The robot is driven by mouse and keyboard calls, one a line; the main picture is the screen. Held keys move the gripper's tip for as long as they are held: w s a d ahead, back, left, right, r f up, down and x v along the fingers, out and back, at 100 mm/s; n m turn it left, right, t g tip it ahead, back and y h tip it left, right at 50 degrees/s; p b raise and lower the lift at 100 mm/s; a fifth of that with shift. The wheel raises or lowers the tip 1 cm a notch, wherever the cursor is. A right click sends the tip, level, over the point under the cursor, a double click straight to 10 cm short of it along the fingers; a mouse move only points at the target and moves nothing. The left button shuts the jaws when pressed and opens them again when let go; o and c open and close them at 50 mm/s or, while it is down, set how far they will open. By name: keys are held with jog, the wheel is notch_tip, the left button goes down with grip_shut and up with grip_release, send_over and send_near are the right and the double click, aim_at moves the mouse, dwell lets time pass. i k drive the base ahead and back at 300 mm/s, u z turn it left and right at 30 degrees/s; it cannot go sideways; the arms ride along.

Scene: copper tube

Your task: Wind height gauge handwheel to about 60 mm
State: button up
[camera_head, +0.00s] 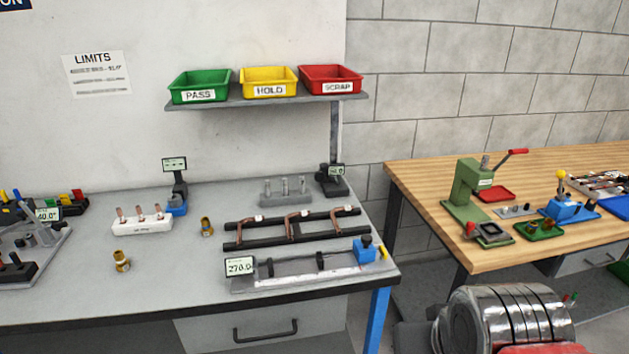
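Two small upright instruments with displays stand at the back of the grey bench. One has a dark post on a blue base (176,203) with a display on top (174,164). The other is a dark instrument (331,182) with a small display at the bench's back right corner. I cannot tell for certain which is the height gauge. No handwheel can be made out on either, and their readings are too small to read. My gripper is not in view.
A long gauge reading about 270.0 (239,266) lies along the grey bench's front. Behind it, copper tubes rest on a black rack (232,236). Brass fittings (121,260) stand at left. A shelf (266,101) holds green, yellow and red bins. A wooden bench (410,185) stands right, across a gap.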

aim_at(320, 176)
jog(key=z, duration=0.05)
jog(key=i, duration=1)
jog(key=u, duration=0.05)
